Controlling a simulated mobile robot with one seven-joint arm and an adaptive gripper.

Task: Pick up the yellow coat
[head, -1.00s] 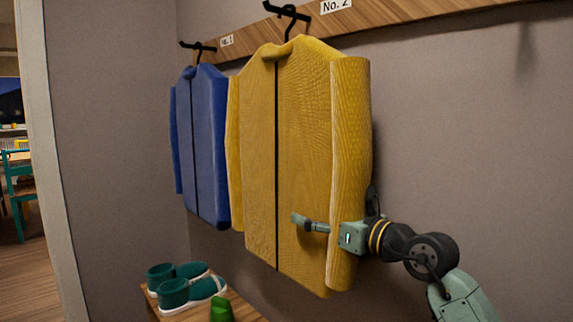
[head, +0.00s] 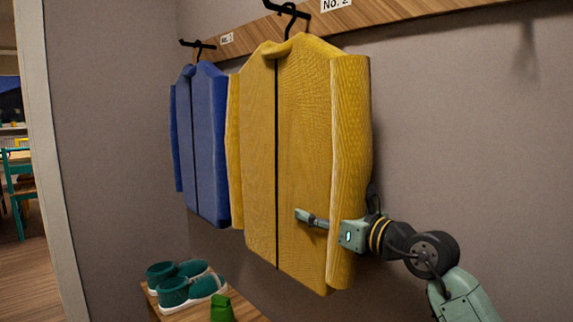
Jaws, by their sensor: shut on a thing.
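The yellow coat (head: 258,150) hangs by a black hanger (head: 291,20) from the hook under the label No. 2. My gripper (head: 312,218) is at the coat's lower right, by the sleeve. One green finger lies across the coat's front. The other finger is hidden behind the coat or sleeve. My gripper is shut on the yellow coat.
A blue coat (head: 206,140) hangs on the hook to the left. A wooden rail (head: 420,10) with hooks runs along the wall. Teal shoes (head: 185,290) and a green object (head: 222,309) stand on a low wooden bench (head: 245,310) below. A doorway opens at far left.

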